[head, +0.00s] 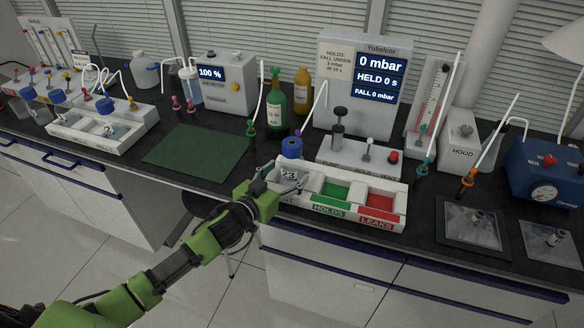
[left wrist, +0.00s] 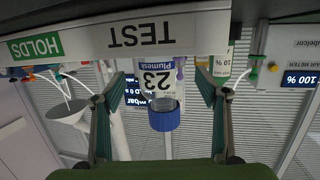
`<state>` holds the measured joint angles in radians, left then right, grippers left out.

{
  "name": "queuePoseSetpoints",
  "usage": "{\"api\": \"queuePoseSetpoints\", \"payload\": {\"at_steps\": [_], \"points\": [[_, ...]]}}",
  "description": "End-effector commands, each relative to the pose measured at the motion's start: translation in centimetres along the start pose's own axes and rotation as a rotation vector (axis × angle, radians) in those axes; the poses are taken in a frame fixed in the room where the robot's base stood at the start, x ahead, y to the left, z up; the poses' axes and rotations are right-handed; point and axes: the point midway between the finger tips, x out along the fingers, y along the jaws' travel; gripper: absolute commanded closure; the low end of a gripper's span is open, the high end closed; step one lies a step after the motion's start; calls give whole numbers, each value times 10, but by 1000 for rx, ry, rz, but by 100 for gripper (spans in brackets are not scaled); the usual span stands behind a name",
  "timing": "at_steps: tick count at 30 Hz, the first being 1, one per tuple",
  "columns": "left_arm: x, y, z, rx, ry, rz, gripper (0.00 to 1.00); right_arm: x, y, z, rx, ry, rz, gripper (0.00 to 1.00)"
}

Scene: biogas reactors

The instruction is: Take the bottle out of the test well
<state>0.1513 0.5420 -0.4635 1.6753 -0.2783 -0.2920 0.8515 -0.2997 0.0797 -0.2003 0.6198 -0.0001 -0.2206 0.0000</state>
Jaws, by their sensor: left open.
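The bottle (head: 291,149) has a blue cap and stands in the left well of the white tray (head: 398,216). My left gripper (head: 289,178) is at the front left of the tray, by the bottle. It is open, with one finger on each side of the bottle in the wrist view and a visible gap to each. The bottle's lower part is hidden by the gripper and tray. My right gripper is not seen.
The green HOLDS well (head: 335,192) and red LEAKS well (head: 380,202) are to the right and look empty. A white device (head: 358,165) with a knob stands close behind. A green bottle (head: 275,105) stands further back. A green mat (head: 196,152) lies bare to the left.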

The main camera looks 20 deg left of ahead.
Motion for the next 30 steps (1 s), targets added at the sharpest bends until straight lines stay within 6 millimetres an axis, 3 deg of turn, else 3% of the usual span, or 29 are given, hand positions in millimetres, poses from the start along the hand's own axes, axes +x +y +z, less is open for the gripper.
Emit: {"api": "queuePoseSetpoints", "payload": {"at_steps": [9,18,24,30], "points": [[37,-2,0,-1,0,-1,33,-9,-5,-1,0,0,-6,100],[40,-2,1,0,-1,0,33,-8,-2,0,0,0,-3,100],[39,-2,1,0,-1,0,80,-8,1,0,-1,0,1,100],[40,-2,-1,0,2,0,80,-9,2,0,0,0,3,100]]}}
